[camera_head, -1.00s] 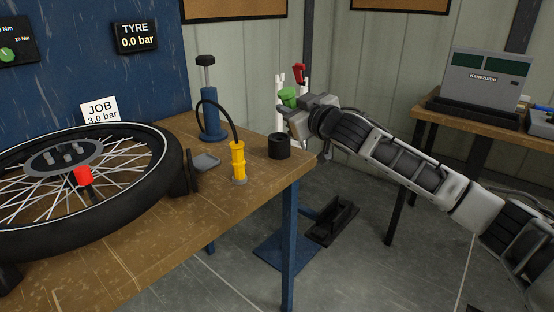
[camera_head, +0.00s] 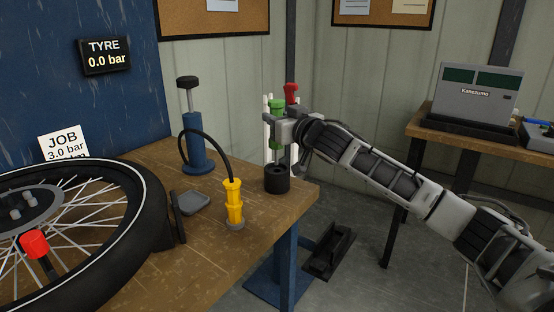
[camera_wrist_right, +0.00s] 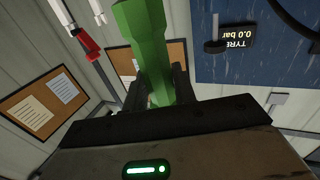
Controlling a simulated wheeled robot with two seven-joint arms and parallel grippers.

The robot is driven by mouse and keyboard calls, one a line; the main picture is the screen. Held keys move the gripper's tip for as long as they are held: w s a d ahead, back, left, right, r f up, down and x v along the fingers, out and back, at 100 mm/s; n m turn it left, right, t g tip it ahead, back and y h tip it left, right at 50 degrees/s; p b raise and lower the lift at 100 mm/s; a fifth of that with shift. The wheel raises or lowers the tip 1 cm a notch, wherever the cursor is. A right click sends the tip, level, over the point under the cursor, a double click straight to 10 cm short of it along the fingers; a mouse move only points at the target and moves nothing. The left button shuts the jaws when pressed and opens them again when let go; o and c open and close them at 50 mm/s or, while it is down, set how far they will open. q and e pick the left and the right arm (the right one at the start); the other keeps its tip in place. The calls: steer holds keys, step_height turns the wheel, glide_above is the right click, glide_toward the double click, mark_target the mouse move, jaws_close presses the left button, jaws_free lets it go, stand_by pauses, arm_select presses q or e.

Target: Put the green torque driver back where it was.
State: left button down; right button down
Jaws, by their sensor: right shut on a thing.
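The green torque driver (camera_head: 277,105) is held roughly upright by my right gripper (camera_head: 279,131) near the far right corner of the wooden bench. In the right wrist view the green handle (camera_wrist_right: 149,45) runs up between the two dark jaws, which are shut on it. A round black holder (camera_head: 277,181) stands on the bench corner, just below the gripper in the head view. The lower end of the driver is partly hidden, and I cannot tell whether it touches the holder. My left gripper is not in view.
A red-handled tool (camera_head: 291,93) stands behind the gripper by white posts.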

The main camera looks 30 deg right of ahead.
steer(key=shift+f, duration=0.85)
step_height(320, 180, down, 4)
steer(key=shift+f, duration=0.1)
steer(key=c, duration=1.4)
jaws_free()
steer(key=shift+f, duration=0.2)
steer(key=shift+c, duration=0.2)
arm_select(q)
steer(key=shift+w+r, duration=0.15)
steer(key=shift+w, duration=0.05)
arm_select(e)
steer(key=o, duration=0.3)
